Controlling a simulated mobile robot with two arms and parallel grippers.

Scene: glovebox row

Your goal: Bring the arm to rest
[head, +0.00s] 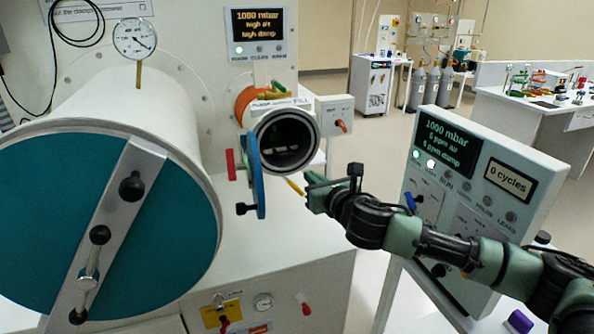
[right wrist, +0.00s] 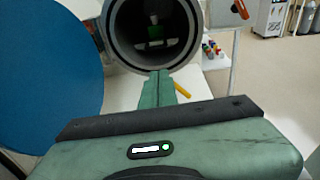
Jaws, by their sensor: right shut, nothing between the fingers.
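My right gripper (head: 314,192) is in front of the small round port (head: 287,142), just below and right of its mouth in the head view. Its green fingers are together with nothing between them; they also show in the right wrist view (right wrist: 157,88), pointing at the lower rim of the port (right wrist: 152,35). The port's blue door (head: 257,178) stands swung open to the left. Something green and white sits inside the port, too dark to make out. My left gripper is not in view.
A large chamber with a teal door (head: 105,225) fills the left. A control panel (head: 470,175) reading 1000 mbar and 0 cycles stands right, close behind my right arm. A yellow handle (head: 295,187) lies near the fingers. Open floor shows behind.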

